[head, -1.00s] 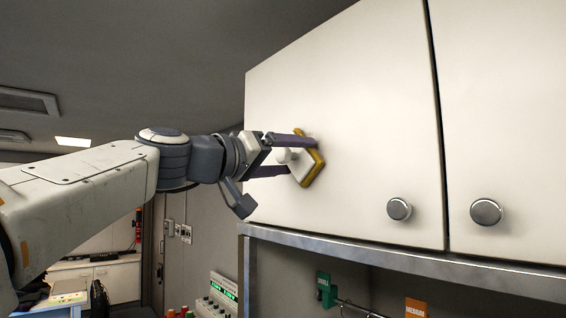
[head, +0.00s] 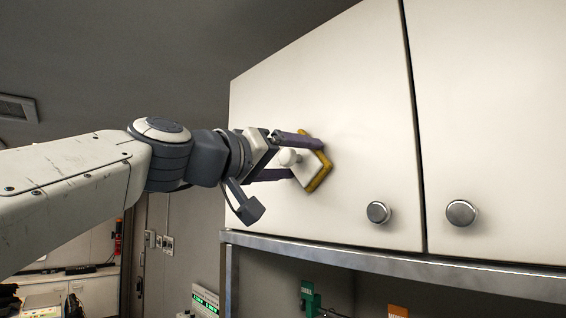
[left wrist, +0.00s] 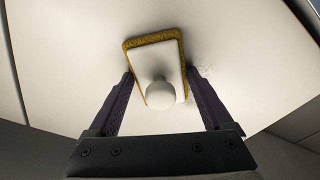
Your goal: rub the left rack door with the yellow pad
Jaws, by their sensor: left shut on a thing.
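The left rack door (head: 370,110) is a white cupboard door with a round metal knob (head: 378,212) near its lower right corner. The yellow pad (head: 320,174) has a white back with a round white knob. My left gripper (head: 306,157) is shut on the pad, one finger on each side of its white back. The pad's yellow face is turned to the left part of the door and looks to be against it. In the left wrist view the pad (left wrist: 152,42) lies on the white door surface (left wrist: 75,50), with faint grey specks to its right. My right gripper is out of view.
A second white door (head: 490,110) with its own knob (head: 461,213) is on the right, past a narrow dark gap. A metal frame edge (head: 400,264) runs below the doors. Green (head: 309,298) and orange tags hang under it.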

